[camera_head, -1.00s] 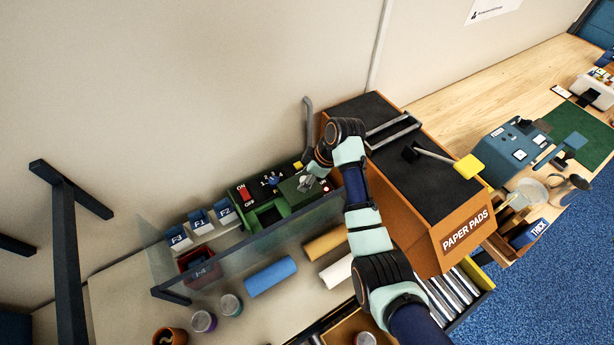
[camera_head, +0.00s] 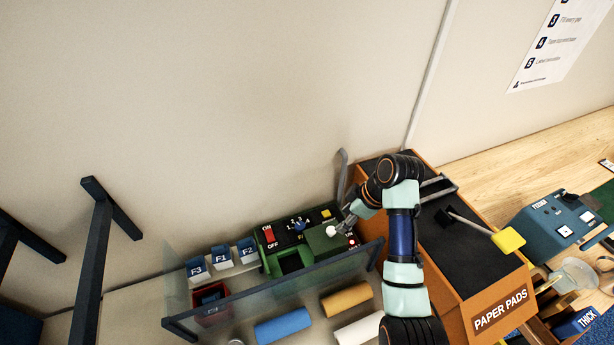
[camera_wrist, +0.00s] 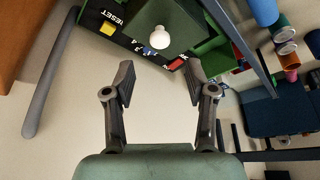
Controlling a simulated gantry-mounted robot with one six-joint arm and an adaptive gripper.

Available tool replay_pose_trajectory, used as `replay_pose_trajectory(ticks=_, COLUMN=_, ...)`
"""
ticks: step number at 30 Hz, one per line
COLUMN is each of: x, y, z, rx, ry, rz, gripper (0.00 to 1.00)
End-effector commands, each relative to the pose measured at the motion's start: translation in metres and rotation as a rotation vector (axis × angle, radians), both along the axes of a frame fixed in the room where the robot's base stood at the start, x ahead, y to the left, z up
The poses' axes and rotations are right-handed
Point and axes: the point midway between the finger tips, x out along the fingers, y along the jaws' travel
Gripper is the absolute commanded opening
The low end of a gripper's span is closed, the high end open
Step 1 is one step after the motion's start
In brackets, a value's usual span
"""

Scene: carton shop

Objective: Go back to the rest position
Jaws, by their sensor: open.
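My gripper (camera_wrist: 158,85) is open and empty in the wrist view, its two fingers apart over bare pale surface. In the head view my gripper (camera_head: 345,222) is at the right end of a green machine (camera_head: 290,258), small and partly hidden by my arm. The machine carries a red ON/OFF switch (camera_head: 268,236), a blue knob and a yellow button (camera_head: 326,213). A white round knob (camera_head: 331,232) sits on its green cover; it also shows in the wrist view (camera_wrist: 160,38), beyond the fingertips and apart from them.
A clear guard with a dark rail (camera_head: 280,293) runs in front of the machine. The orange PAPER PADS cabinet (camera_head: 480,290) stands to the right, close to my arm. A grey curved lever (camera_head: 342,175) rises behind. Blue (camera_head: 283,326) and tan rolls (camera_head: 346,299) lie in front.

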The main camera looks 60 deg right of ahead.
Motion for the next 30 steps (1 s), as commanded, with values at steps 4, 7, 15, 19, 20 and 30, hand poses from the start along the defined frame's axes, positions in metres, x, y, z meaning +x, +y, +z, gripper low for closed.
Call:
replay_pose_trajectory(ticks=4, x=0.0, y=0.0, z=0.0, rx=0.0, ry=0.0, rz=0.0, gripper=0.56)
replay_pose_trajectory(ticks=7, x=0.0, y=0.0, z=0.0, rx=0.0, ry=0.0, rz=0.0, gripper=0.56)
replay_pose_trajectory(ticks=15, x=0.07, y=0.085, z=0.008, rx=-0.086, ry=-0.067, rz=-0.035, gripper=0.56)
replay_pose_trajectory(ticks=19, x=0.116, y=0.191, z=0.031, rx=-0.142, ry=-0.212, rz=-0.086, gripper=0.56)
replay_pose_trajectory(ticks=20, x=0.121, y=0.217, z=0.038, rx=-0.145, ry=-0.252, rz=-0.098, gripper=0.56)
replay_pose_trajectory(ticks=30, x=0.086, y=0.423, z=0.134, rx=0.025, ry=-0.67, rz=-0.169, gripper=0.56)
